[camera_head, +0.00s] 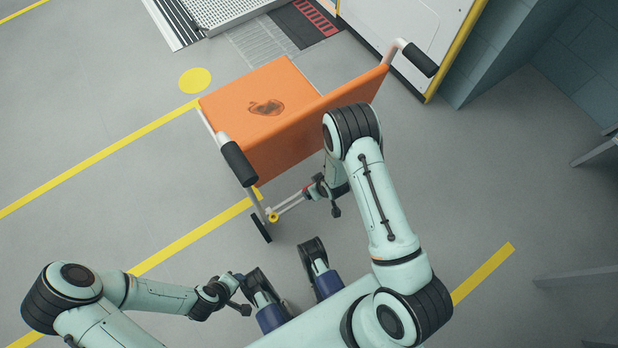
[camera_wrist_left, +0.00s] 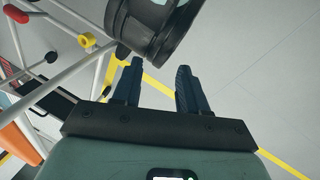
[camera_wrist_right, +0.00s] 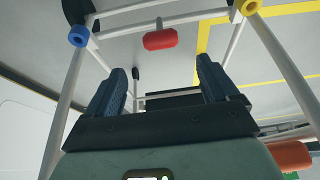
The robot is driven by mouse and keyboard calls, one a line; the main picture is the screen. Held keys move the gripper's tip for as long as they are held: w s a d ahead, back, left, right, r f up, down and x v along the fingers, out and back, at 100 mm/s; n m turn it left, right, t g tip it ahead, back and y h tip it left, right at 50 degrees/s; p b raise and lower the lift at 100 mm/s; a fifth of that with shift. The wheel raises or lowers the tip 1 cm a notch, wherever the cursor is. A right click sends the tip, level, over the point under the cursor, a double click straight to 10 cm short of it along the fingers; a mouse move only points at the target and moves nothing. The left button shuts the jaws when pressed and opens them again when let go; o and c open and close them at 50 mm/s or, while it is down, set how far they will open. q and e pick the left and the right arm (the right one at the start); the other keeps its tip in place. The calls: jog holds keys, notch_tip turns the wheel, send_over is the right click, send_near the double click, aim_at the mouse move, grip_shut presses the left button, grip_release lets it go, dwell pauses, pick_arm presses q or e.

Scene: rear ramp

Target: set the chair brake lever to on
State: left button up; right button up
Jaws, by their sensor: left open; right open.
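The chair has an orange seat and back (camera_head: 265,100), pale tube legs and two black push grips. A red knob (camera_wrist_right: 160,38), which looks like the brake lever's handle, is on the chair's frame in the right wrist view. A red knob (camera_wrist_left: 15,13) also shows at the left wrist view's upper left corner. My right gripper (camera_wrist_right: 162,75) is open, with the red knob beyond and between its fingertips, apart from them. My left gripper (camera_wrist_left: 158,74) is open and empty, low in front of my base and away from the chair. The lever's on or off marking is not readable.
A yellow collar (camera_wrist_left: 86,40) and a blue collar (camera_wrist_right: 78,37) sit on the chair's tubes. Behind the chair are a ramp (camera_head: 225,12) and a white vehicle side (camera_head: 415,25). Grey floor with yellow lines is clear at the left.

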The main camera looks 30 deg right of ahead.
jog(key=b+x, duration=0.1)
jog(key=x, duration=0.3)
jog(key=b+x, duration=0.2)
jog(key=x, duration=0.3)
jog(key=shift+s+f, duration=0.1)
jog(key=shift+s, duration=0.1)
jog(key=shift+b+x, duration=0.35)
jog(key=shift+x, duration=0.65)
pick_arm(q)
jog(key=w+a+f+t+y, duration=0.1)
jog(key=w+a+f, duration=0.2)
jog(key=f, duration=0.2)
jog(key=shift+w, duration=0.15)
pick_arm(e)
jog(key=shift+w+f, duration=0.2)
jog(key=shift+f, duration=0.1)
pick_arm(q)
jog(key=shift+f, duration=0.1)
